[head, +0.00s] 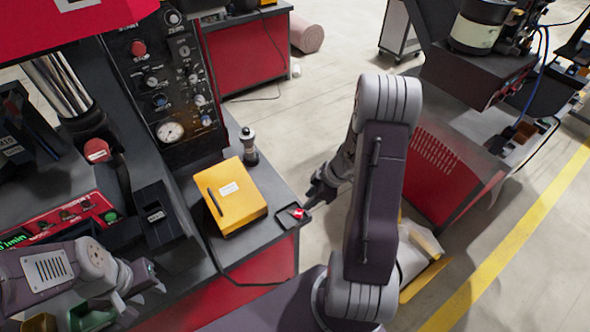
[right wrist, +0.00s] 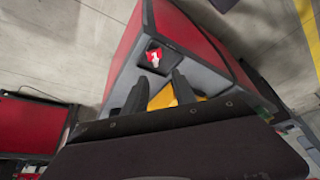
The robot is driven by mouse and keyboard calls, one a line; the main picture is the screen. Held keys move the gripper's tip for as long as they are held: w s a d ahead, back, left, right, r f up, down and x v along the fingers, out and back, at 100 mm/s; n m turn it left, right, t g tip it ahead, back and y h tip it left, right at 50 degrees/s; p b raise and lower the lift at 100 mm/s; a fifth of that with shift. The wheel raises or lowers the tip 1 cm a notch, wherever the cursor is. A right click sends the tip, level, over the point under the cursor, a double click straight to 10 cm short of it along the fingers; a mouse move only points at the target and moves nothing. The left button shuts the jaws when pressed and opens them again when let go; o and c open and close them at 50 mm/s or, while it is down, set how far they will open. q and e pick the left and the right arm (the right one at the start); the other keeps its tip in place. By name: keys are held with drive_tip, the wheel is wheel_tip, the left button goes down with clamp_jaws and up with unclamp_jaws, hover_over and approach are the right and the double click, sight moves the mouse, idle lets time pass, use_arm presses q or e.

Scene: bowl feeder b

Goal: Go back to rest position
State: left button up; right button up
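My left gripper (head: 150,278) is at the lower left in the head view, above the grey bench front near a green bin. Its fingers are too small to tell if they are parted. My right gripper (head: 312,197) is beside the front right corner of the bench in the head view, close to a small black pad with a red and white piece (head: 298,213). In the right wrist view its two dark fingers (right wrist: 158,78) are parted, with nothing held between them. The red and white piece (right wrist: 154,58) shows beyond the fingertips.
A yellow box (head: 236,195) lies on the bench, and a dark cylinder with a light top (head: 248,146) stands behind it. A control panel with a gauge (head: 170,131) rises at the back. A red machine (head: 440,165) stands to the right, with open floor between.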

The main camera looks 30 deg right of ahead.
drive_tip(key=w+a+r+m+t+h, duration=0.1)
drive_tip(key=w+a+r+t, duration=0.1)
drive_tip(key=w+a+r, duration=0.35)
drive_tip(key=w+a+r+m+t+h, duration=0.1)
drive_tip(key=w+a+r+t, duration=0.15)
drive_tip(key=a+r, duration=0.5)
drive_tip(key=s+f+m+g, duration=0.2)
drive_tip(key=s+m+g, duration=0.1)
drive_tip(key=s, duration=0.5)
drive_tip(key=s+f+m+g+h, duration=0.1)
drive_tip(key=s+f+m+g, duration=0.1)
drive_tip(key=s+m, duration=0.3)
drive_tip(key=s+g, duration=0.1)
drive_tip(key=s, duration=0.2)
drive_tip(key=shift+s+d+f+h, duration=0.15)
drive_tip(key=shift+s+d+h, duration=0.15)
drive_tip(key=shift+s+d, duration=0.1)
